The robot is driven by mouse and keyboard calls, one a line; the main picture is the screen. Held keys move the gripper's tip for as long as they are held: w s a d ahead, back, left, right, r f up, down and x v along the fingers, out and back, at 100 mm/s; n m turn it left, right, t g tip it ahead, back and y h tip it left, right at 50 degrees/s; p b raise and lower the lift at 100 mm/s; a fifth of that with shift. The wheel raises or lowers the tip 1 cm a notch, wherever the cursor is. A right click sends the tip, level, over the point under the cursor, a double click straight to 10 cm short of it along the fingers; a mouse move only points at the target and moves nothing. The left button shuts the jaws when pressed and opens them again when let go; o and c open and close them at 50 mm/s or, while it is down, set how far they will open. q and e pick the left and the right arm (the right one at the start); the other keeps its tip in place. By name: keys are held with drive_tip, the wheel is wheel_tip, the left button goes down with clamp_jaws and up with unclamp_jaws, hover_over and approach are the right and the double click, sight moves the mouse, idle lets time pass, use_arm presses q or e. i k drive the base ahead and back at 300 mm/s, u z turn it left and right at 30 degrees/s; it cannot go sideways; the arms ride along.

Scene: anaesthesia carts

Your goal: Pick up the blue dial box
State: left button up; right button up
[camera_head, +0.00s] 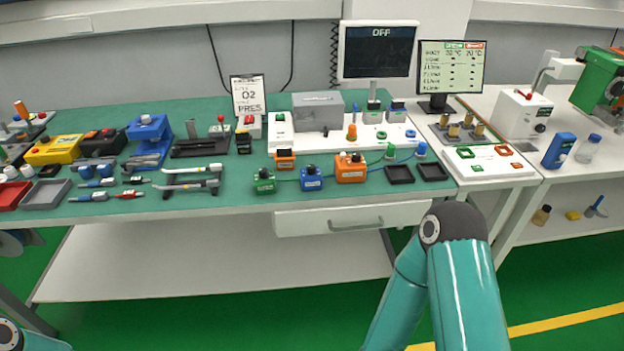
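The blue dial box (311,179) is a small blue box with a dark knob and a pale label on its front. It stands upright near the front edge of the green bench top (240,195), between a green dial box (264,182) on its left and a larger orange dial box (350,168) on its right. Nothing covers it. My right arm shows as teal links in the lower right, bent at a dark elbow, but its gripper is out of frame. Only a bit of my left arm shows at the bottom left corner; its gripper is out of view.
A smaller orange box (285,159) stands just behind the blue one. Two black trays (399,174) lie to the right. Below the bench edge is a drawer with a handle (354,219). Grey handles (190,183) lie on the left. The green top in front of the boxes is narrow.

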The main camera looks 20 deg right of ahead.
sight(315, 182)
drive_tip(key=i, duration=0.9)
drive_tip(key=u, duration=0.05)
